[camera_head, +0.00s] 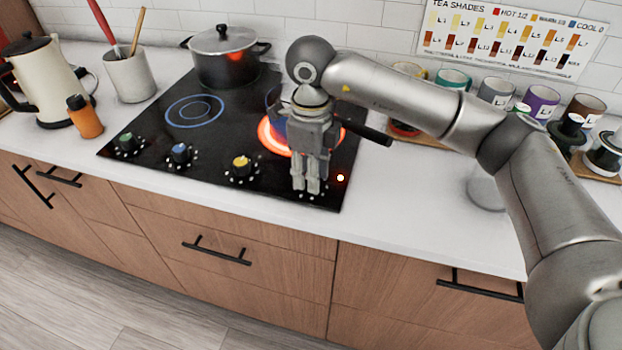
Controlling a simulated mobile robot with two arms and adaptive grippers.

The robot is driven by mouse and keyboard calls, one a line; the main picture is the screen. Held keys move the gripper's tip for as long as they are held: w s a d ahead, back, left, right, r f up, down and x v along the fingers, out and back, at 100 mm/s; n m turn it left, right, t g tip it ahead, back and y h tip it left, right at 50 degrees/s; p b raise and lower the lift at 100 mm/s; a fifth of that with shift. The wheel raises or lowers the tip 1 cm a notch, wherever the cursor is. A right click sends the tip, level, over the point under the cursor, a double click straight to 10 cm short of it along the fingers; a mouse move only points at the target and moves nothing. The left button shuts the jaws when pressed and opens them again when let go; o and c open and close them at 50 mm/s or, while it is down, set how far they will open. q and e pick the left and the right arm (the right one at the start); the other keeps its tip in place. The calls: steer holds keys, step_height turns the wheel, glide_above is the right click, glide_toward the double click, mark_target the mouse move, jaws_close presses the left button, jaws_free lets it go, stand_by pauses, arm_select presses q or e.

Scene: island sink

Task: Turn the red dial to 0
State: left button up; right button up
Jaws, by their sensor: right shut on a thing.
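My right gripper (306,188) reaches down over the front right corner of the black cooktop (150,150). Its fingers are shut at the spot of the rightmost dial, in line with the other dials. The red dial itself is hidden behind the fingers; only some white scale marks show around them, so its setting cannot be read. The burner (268,137) behind my gripper glows orange-red. A small light (340,178) is lit at the cooktop's right edge. My left gripper is not in view.
A green dial (126,142), a blue dial (180,153) and a yellow dial (241,167) line the cooktop's front. A dark pot (224,62) stands at the back. A pan with a black handle (366,132) is partly hidden behind my gripper. Several cups stand at the right.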

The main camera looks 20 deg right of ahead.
steer(key=shift+r+n+b, duration=0.1)
steer(key=shift+n+b, duration=0.35)
steer(key=shift+n, duration=0.35)
steer(key=o, duration=1)
steer(key=shift+o, duration=0.2)
step_height(320, 180, up, 12)
